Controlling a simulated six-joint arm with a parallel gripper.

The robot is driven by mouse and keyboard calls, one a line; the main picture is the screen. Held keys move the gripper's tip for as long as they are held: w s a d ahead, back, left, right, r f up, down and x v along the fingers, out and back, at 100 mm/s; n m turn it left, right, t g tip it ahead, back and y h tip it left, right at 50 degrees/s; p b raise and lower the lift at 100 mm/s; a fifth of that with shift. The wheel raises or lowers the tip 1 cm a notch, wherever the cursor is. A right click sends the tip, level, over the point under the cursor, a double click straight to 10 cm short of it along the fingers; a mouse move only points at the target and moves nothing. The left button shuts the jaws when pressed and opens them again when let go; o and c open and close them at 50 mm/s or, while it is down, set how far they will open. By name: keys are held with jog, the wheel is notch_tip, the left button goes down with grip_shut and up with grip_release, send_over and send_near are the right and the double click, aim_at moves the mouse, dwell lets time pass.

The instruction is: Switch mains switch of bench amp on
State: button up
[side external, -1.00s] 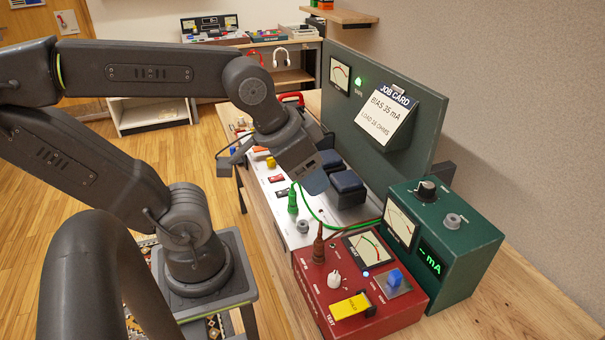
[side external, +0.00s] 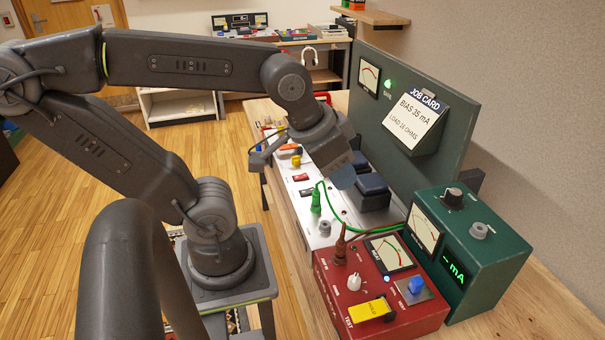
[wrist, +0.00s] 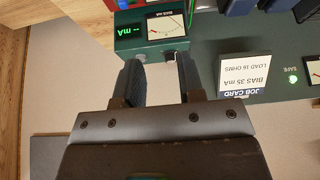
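The bench amp (side external: 307,211) is the long pale chassis on the bench, with dark blue-black blocks (side external: 372,190) on top. Two small rocker switches sit on its top panel: a red one (side external: 300,177) and a darker one (side external: 306,191). I cannot tell which is the mains switch or how each is set. A green plug (side external: 316,201) with a green lead stands close to them. My gripper (side external: 343,176) is above the amp, beside the blocks, and appears clear of the switches. In the wrist view my gripper (wrist: 160,62) has its fingers apart with nothing between them.
A red test box (side external: 380,285) with a yellow cover (side external: 367,310) stands in front of the amp. A green mA meter box (side external: 455,245) is at its right; it also shows in the wrist view (wrist: 128,42). A dark panel with a job card (side external: 415,115) rises behind.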

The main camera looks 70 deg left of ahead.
jog(key=w+a+n, duration=0.1)
jog(key=a, duration=0.1)
jog(key=w+a+n+y, duration=0.1)
jog(key=w+a+n, duration=0.1)
jog(key=w+a+f+n+g, duration=0.1)
jog(key=w+a, duration=0.1)
jog(key=a, duration=0.1)
jog(key=shift+n+y, duration=0.3)
jog(key=c, duration=0.5)
jog(key=a+n, duration=0.1)
jog(key=a, duration=0.1)
jog(key=w+a+f+n, duration=0.1)
jog(key=a, duration=0.1)
jog(key=w+a+f+n+g+y, duration=0.1)
jog(key=a, duration=0.2)
jog(key=shift+w+n, duration=0.25)
jog(key=shift+n, duration=0.05)
grip_shut()
jog(key=s+a+f+n+g, duration=0.1)
jog(key=a+f+n, duration=0.3)
jog(key=a, duration=0.6)
jog(key=s+a+f+n+g, duration=0.1)
jog(key=a+f+n+g, duration=0.1)
jog(key=a+f+n, duration=0.3)
jog(key=a, duration=0.4)
jog(key=shift+s+a+y, duration=0.25)
jog(key=shift+a+y, duration=0.05)
jog(key=shift+a, duration=0.1)
